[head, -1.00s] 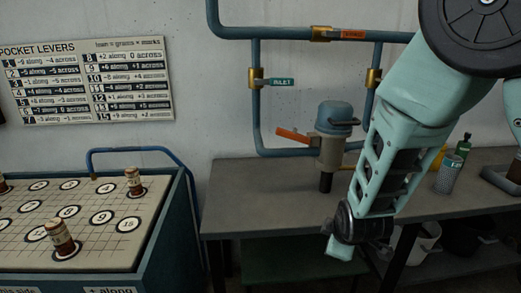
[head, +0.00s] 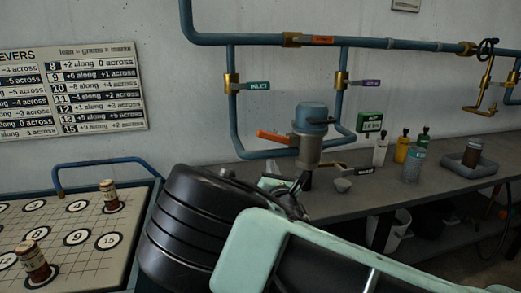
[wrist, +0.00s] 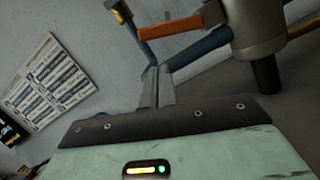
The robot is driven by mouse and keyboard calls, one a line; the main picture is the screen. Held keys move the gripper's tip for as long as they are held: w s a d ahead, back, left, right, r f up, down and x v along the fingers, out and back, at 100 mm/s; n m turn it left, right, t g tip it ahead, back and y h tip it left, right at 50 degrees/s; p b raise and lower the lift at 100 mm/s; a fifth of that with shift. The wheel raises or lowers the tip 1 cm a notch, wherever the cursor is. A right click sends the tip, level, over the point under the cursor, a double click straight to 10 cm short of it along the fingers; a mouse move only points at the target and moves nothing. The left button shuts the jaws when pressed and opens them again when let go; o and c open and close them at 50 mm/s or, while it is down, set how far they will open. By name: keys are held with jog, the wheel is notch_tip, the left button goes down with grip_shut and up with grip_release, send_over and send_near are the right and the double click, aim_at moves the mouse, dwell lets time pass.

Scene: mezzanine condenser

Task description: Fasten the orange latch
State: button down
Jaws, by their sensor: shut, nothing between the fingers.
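The orange latch (head: 273,137) is a flat bar sticking out to the left from the collar of a blue-capped grey canister (head: 308,148). It stays nearly level, its free end away from the canister. In the wrist view the latch (wrist: 170,30) crosses the upper middle, beside the canister body (wrist: 258,25). My gripper (wrist: 157,75) is shut and empty, its fingers pointing toward the latch and below it in that view. They look apart from the latch. In the head view my arm hides much of the gripper.
A gridded board (head: 70,235) with pegs is at left.

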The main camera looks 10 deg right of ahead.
aim_at(267, 137)
jog(key=shift+w, duration=0.1)
jog(key=p+x, duration=0.2)
jog(key=x, duration=0.7)
jog(key=shift+w, duration=0.4)
jog(key=shift+r+m+b, duration=0.3)
jog(key=shift+r+m, duration=0.3)
jog(key=shift+m, duration=0.3)
jog(key=shift+d+r+m+g+h, duration=0.25)
jog(key=shift+r+m+h, duration=0.5)
jog(key=shift+m, duration=0.55)
jog(key=d+r+m+g+h, duration=0.1)
jog(key=d+r+m+g, duration=0.2)
jog(key=m, duration=0.8)
jog(key=shift+d+r+m, duration=0.4)
jog(key=shift+d+r, duration=0.7)
jog(key=shift+r, duration=0.3)
